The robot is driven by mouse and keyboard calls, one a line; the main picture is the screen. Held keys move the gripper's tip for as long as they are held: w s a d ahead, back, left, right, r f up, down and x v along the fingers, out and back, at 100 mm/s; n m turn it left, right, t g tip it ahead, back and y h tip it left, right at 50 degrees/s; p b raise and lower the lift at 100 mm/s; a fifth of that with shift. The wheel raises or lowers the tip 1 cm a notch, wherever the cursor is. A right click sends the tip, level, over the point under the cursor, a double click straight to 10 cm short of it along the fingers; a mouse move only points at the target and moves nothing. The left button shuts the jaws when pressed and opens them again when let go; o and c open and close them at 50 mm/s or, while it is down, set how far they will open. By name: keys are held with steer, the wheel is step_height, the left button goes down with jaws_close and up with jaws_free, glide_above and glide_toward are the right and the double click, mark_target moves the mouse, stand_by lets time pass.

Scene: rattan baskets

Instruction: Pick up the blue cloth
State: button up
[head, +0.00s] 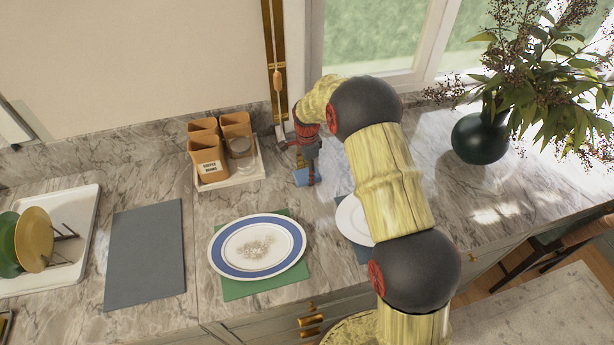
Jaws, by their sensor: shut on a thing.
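Part of the cloth is hidden behind the gripper. I cannot tell whether the cloth is lifted off the counter.
Brown canisters and a glass jar stand on a white tray (257,173) left of the gripper. A blue-rimmed plate (228,262) lies on a green mat in front. A white plate (350,222) is partly behind my arm. A dark vase (479,138) stands right.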

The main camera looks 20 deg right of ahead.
mark_target(307, 174)
steer(key=shift+r, duration=0.5)
step_height(307, 174, up, 2)
steer(key=shift+r, duration=0.15)
steer(key=shift+s+a+r+p, duration=0.15)
steer(key=shift+s+a+r, duration=0.8)
steer(key=shift+a+r, duration=0.95)
steer(key=shift+s+a+r+p, duration=0.2)
steer(key=shift+s+a+r, duration=0.95)
steer(key=shift+a, duration=1.25)
steer(key=shift+s+a+r+p, duration=0.15)
steer(key=shift+s+a+r, duration=0.55)
steer(key=shift+a+r, duration=1.3)
steer(key=shift+a+f, duration=0.15)
steer(key=shift+f, duration=0.05)
